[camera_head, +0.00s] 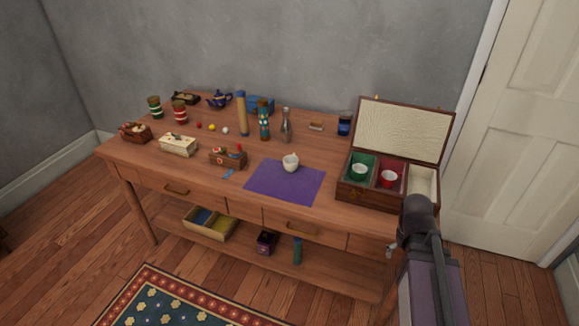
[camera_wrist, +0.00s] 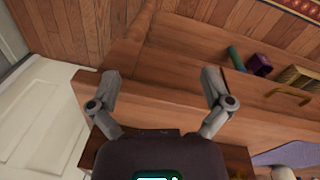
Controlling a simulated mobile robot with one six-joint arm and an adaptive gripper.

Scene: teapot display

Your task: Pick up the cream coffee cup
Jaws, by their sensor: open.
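A small cream cup (camera_head: 290,163) stands upright on a purple mat (camera_head: 270,185) near the front middle of the table. In the wrist view a pale rounded thing, seemingly this cup (camera_wrist: 284,173), is cut off by the bottom right edge beside the purple mat (camera_wrist: 290,155). My gripper (camera_wrist: 160,82) is open and empty, its two fingers spread wide. It points down near the table's front right edge, well away from the cup. In the head view my arm covers part of the front right corner and the gripper is mostly hidden.
A grey bottle (camera_head: 286,128) and tall tubes stand behind the mat. A small wooden crate (camera_head: 222,160) lies to its left. Drawers hang below.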

